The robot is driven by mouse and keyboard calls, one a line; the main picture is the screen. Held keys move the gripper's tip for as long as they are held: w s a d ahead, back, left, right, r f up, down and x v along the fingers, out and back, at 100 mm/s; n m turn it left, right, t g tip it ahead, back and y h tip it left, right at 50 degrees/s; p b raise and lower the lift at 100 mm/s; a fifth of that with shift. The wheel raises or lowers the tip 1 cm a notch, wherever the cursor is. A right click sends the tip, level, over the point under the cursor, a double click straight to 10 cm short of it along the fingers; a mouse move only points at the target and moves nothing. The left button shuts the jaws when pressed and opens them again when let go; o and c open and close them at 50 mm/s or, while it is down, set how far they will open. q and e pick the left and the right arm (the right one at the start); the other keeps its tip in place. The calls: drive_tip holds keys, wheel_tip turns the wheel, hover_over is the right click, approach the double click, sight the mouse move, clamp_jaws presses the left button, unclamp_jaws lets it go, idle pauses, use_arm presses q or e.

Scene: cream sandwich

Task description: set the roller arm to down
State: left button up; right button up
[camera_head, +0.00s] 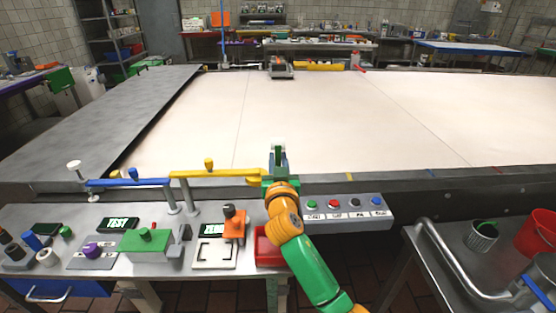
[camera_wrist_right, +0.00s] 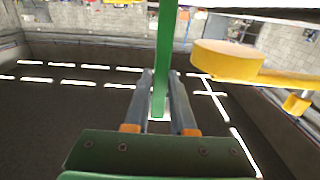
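My right gripper (camera_head: 279,152) is over the near edge of the white belt, at the right end of a yellow bar (camera_head: 215,173). In the right wrist view its two grey fingers (camera_wrist_right: 160,82) stand close on either side of a green bar (camera_wrist_right: 164,50). I cannot tell whether they press on it. The yellow bar's round end (camera_wrist_right: 226,60) shows to the right of the fingers. A blue bar (camera_head: 130,183) lies left of the yellow one. No label shows which part is the roller arm. My left gripper is out of view.
The wide white belt (camera_head: 320,110) stretches behind the gripper. A button panel (camera_head: 345,217) is at its right. The grey bench (camera_head: 60,222) at the left holds a green box (camera_head: 146,242), an orange switch unit (camera_head: 235,228) and a red tray (camera_head: 267,250). A trolley with a red bucket (camera_head: 541,232) stands far right.

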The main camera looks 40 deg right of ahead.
clamp_jaws()
idle(0.9)
